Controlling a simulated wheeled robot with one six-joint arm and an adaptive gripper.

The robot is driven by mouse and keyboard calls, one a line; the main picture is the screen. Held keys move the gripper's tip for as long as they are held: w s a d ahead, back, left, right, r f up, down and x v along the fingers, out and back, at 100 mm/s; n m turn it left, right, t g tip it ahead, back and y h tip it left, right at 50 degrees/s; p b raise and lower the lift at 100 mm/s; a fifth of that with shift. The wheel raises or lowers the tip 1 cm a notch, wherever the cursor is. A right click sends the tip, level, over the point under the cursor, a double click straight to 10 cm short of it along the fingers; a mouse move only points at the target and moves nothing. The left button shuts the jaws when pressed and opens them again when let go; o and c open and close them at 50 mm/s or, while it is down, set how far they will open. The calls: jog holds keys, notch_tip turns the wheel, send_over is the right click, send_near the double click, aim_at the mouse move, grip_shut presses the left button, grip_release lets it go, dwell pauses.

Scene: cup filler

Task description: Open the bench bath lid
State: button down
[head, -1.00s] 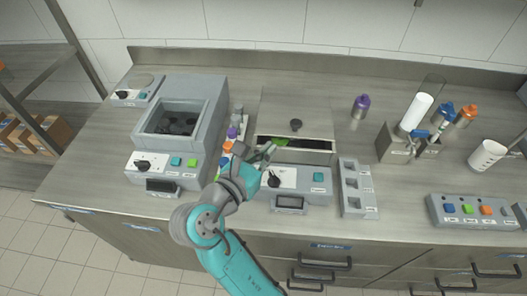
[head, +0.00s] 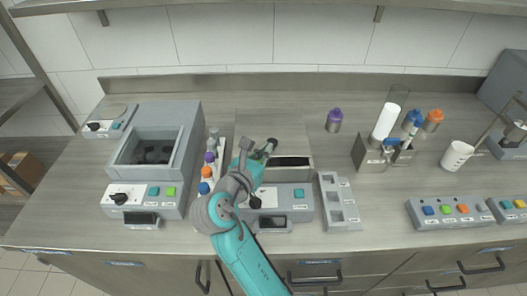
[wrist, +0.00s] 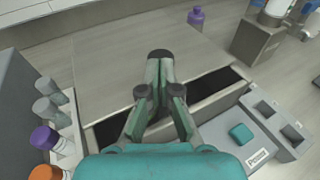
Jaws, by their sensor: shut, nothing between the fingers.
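The bench bath is the middle grey machine, and its front panel (head: 286,206) faces me. Its flat grey lid (head: 290,130) lies set back from the front edge, leaving a dark strip of the opening (head: 291,162) bare. That strip also shows on both sides of my fingers in the wrist view (wrist: 215,82). My gripper (head: 263,148) is over the front part of the lid, fingers shut and empty. My arm hides the bath's left front.
A second bath (head: 150,150) with an open well stands left. Bottles (head: 210,157) stand in a narrow rack between the baths. A grey slotted block (head: 338,200) is close on the right. A purple-capped bottle (head: 334,120) stands behind it.

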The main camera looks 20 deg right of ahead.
aim_at(264, 140)
jog(key=w, duration=0.2)
jog(key=w+d, duration=0.1)
jog(key=w, duration=0.1)
jog(key=w+d, duration=0.1)
jog(key=w, duration=0.2)
jog(key=shift+d, duration=0.1)
